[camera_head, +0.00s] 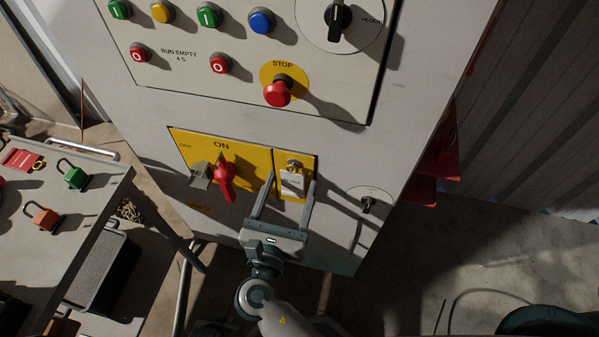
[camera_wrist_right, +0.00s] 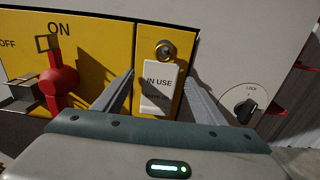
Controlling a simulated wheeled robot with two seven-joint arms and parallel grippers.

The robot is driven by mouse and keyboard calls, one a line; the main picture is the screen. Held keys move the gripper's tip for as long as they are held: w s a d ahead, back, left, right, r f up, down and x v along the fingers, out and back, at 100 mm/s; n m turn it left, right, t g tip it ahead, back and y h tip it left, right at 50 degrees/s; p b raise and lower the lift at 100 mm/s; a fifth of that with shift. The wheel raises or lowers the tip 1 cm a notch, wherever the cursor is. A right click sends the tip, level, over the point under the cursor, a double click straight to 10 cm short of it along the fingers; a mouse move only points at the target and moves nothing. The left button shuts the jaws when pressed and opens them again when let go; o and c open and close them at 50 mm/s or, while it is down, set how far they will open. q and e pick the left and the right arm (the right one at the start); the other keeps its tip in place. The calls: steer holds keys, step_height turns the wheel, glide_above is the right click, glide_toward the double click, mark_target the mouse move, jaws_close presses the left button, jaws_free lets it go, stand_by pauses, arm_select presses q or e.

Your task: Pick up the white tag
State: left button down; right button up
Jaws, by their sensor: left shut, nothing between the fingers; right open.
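The white tag (camera_head: 292,184) hangs from a round metal fitting on the right yellow plate of the machine cabinet. In the right wrist view the tag (camera_wrist_right: 160,88) shows the words "IN USE", and its lower part is in shadow. My right gripper (camera_head: 291,179) is open in front of the cabinet. Its fingers stand on either side of the tag, with a visible gap on each side in the right wrist view. I cannot tell how far the fingertips are from the panel. My left gripper is not in view.
A red rotary handle (camera_head: 225,178) sticks out left of the tag, beside a grey metal hasp (camera_head: 200,176). A lock knob (camera_head: 368,203) is to the right. A red stop button (camera_head: 277,93) is above. A table (camera_head: 95,232) with padlocks stands at the left.

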steer(key=shift+w, duration=0.2)
steer(key=shift+s+r, duration=0.1)
steer(key=c, duration=1.1)
